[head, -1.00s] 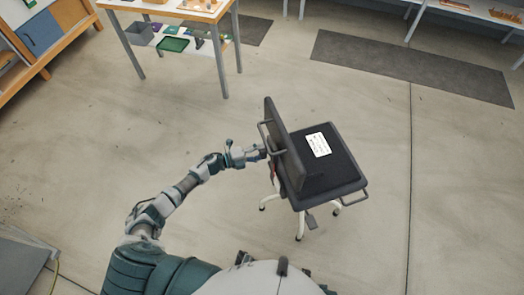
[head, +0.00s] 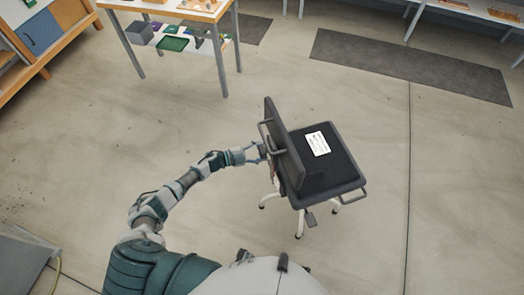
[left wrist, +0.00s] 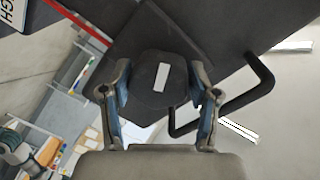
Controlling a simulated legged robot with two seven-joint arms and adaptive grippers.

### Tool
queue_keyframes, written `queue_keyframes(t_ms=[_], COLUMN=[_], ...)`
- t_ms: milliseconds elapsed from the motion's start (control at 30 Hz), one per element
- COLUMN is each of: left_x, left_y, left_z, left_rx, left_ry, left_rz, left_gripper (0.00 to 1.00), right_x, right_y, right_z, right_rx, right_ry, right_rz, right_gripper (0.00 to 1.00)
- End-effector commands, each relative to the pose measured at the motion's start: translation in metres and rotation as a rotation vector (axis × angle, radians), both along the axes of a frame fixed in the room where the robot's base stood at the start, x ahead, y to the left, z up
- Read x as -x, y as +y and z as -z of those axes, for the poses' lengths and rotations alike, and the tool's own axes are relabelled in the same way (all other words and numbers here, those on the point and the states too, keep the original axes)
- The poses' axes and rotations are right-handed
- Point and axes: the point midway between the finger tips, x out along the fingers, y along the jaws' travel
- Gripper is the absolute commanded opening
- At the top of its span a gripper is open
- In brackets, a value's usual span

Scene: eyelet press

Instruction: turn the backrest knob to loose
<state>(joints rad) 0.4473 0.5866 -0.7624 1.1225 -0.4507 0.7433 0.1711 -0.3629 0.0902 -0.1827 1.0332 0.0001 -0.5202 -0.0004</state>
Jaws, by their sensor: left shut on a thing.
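The office chair (head: 322,172) stands on the floor right of centre in the head view, its dark backrest (head: 284,135) toward my left arm. The backrest knob (left wrist: 150,92) is dark and rounded with a white bar mark, in the middle of the left wrist view. My left gripper (left wrist: 160,80) is shut on the knob, one finger on each side. In the head view the left gripper (head: 255,153) is at the backrest's left side, and the knob is hidden there. My right gripper is not in view.
A black bar handle (left wrist: 245,95) sticks out right of the knob in the left wrist view. A white card (head: 317,143) lies on the seat. A workbench (head: 185,12) stands at the back left. The floor around the chair is clear.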

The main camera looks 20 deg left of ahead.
Motion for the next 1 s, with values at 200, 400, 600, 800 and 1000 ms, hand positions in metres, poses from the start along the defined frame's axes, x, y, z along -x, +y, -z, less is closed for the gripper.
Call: queue_keyframes(t_ms=[200, 400, 600, 800, 1000], left_x=[0.001, 0.001, 0.000, 0.000, 0.013], left_y=[0.005, 0.004, 0.001, 0.000, 0.019], left_z=[0.004, 0.004, 0.002, 0.001, 0.000], left_rx=[-0.006, -0.006, -0.004, -0.004, -0.007], left_ry=[0.008, 0.007, 0.005, 0.004, 0.005], left_rz=[-0.006, -0.005, -0.003, -0.001, -0.002], left_gripper=[0.26, 0.68, 0.86, 0.86, 0.86], right_x=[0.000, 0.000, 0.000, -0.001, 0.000], right_y=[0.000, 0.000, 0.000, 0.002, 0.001], right_z=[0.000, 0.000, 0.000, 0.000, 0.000], right_rx=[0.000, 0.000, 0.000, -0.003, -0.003], right_ry=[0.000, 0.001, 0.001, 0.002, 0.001], right_rz=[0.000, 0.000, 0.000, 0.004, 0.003], right_gripper=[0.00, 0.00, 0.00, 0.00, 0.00])
